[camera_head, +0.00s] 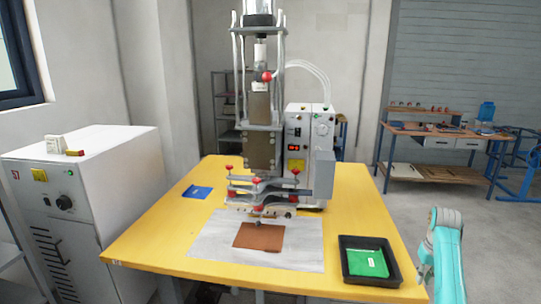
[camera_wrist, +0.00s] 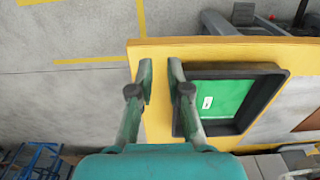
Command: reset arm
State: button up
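My gripper (camera_wrist: 160,80) is open and empty in the wrist view. Its two fingers stand apart over the edge of the yellow table (camera_wrist: 155,115), just left of the black tray (camera_wrist: 185,130). In the head view my teal arm (camera_head: 447,262) is at the lower right, beside the table's right edge and close to the tray (camera_head: 393,278). How far the fingers are above the table is hard to tell.
The tray holds a green packet (camera_head: 367,262). A welding press (camera_head: 262,145) stands on the table, with a brown sheet (camera_head: 259,236) on a pale mat (camera_head: 215,250) before it. A blue packet (camera_head: 197,192) lies left.

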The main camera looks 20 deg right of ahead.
jog(key=a+f+n+t+h, duration=0.2)
jog(key=a+f+t, duration=0.1)
jog(key=a+f, duration=1.55)
jog(key=s+a+f+n+t, duration=0.1)
jog(key=s+a+f+t, duration=0.1)
jog(key=s+a+f, duration=0.45)
jog(key=s+a+f+t, duration=0.15)
jog(key=s+a, duration=0.25)
jog(key=a, duration=0.5)
jog(key=s+a+r+n+t, duration=0.1)
jog(key=s+a+r+t, duration=0.1)
jog(key=s+a+r, duration=0.35)
jog(key=s+a+r+n+t, duration=0.1)
jog(key=s+a+r+t, duration=0.15)
jog(key=s+a, duration=0.65)
jog(key=s+a+r+t+y, duration=0.1)
jog(key=s+r, duration=0.6)
jog(key=r, duration=0.3)
jog(key=s+a+r+n+t+y, duration=0.1)
jog(key=s+r+t, duration=0.1)
jog(key=s+r, duration=0.5)
notch_tip(320, 180, up, 3)
jog(key=shift+a+f, duration=0.15)
jog(key=shift+a, duration=0.25)
